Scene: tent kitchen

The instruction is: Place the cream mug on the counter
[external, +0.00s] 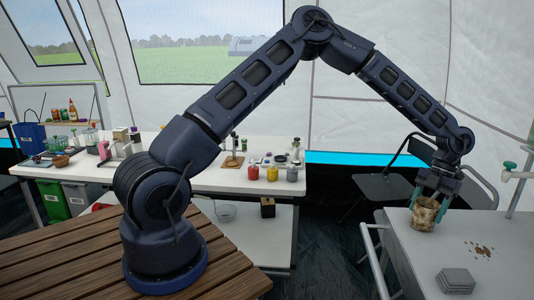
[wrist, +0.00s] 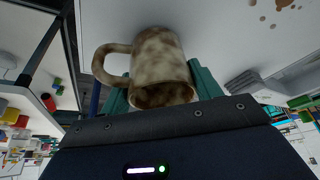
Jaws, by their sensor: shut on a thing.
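My gripper (external: 437,190) reaches down from above and is shut on the mug. In the wrist view the mug (wrist: 160,67) sits between the green fingers, with its handle to the left and its opening toward the camera. The mug looks upright and at or very near the counter top; I cannot tell whether its base touches. The white surface (wrist: 215,25) shows right behind it in the wrist view.
A stack of grey coasters (external: 456,280) lies on the counter in front of the mug. Brown spots (external: 481,249) mark the counter to the right. A metal stand (external: 518,185) rises at the right edge. Dark chairs (external: 385,187) stand behind. The counter between mug and coasters is clear.

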